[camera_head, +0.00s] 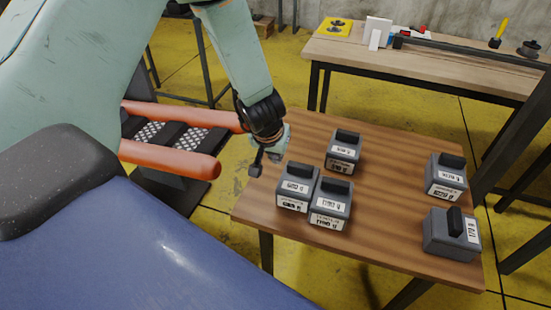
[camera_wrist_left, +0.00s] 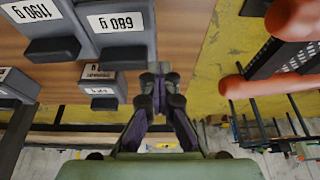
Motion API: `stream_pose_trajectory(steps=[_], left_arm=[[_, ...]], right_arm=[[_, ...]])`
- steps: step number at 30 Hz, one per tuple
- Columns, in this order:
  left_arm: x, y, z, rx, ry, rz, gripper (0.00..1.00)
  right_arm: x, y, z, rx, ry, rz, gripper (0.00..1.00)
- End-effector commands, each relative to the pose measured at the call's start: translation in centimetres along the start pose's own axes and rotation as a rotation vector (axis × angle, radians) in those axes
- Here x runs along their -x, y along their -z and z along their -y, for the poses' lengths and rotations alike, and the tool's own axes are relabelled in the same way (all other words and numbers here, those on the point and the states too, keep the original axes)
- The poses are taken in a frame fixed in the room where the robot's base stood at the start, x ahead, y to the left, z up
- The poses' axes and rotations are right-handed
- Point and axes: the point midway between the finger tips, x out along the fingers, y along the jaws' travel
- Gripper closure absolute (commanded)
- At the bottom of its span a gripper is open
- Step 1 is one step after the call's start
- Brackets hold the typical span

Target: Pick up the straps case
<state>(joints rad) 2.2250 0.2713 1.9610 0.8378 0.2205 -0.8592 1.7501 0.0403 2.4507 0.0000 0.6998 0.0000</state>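Several dark grey cases with black handles and white labels stand on the brown wooden table (camera_head: 385,180). Two stand side by side at its near left: a left one (camera_head: 296,190) and a right one (camera_head: 330,207). A third (camera_head: 342,156) stands behind them, a fourth (camera_head: 446,180) at the right and a fifth (camera_head: 450,240) at the near right. I cannot tell which is the straps case. My left gripper (camera_head: 264,166) is above the table's left edge, left of the cases. In the left wrist view its fingers (camera_wrist_left: 158,88) look shut and empty, beside a case labelled 680 g (camera_wrist_left: 121,28).
Orange-red tubes (camera_head: 175,157) lie left of the table, close to my left arm. A second workbench (camera_head: 440,72) with a black bar and small items stands behind. The middle of the wooden table is clear.

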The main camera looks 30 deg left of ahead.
Motion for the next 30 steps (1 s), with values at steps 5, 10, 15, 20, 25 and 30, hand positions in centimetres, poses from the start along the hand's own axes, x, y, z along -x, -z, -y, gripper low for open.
stream_pose_trajectory(steps=[5,10,15,20,25,30], left_arm=[[3.4,1.5,0.0,0.001,-0.001,-0.002,1.0],[6.0,2.6,0.0,0.002,-0.001,-0.003,1.0],[8.6,3.6,0.0,0.001,0.0,-0.003,1.0],[10.9,4.6,0.0,0.002,0.0,-0.004,1.0],[13.0,5.5,0.0,0.001,0.0,-0.004,1.0],[14.5,6.0,0.0,0.0,0.0,-0.003,1.0]], right_arm=[[2.9,0.0,0.0,0.0,0.0,-0.001,0.6],[5.1,0.0,0.0,0.0,0.0,-0.001,0.6],[7.3,0.0,0.1,0.0,0.0,0.0,0.6],[9.4,0.0,0.1,0.0,0.0,0.0,0.6],[11.2,0.0,0.1,0.0,0.0,-0.001,0.6],[12.5,0.0,0.1,0.0,0.0,-0.001,0.6]])
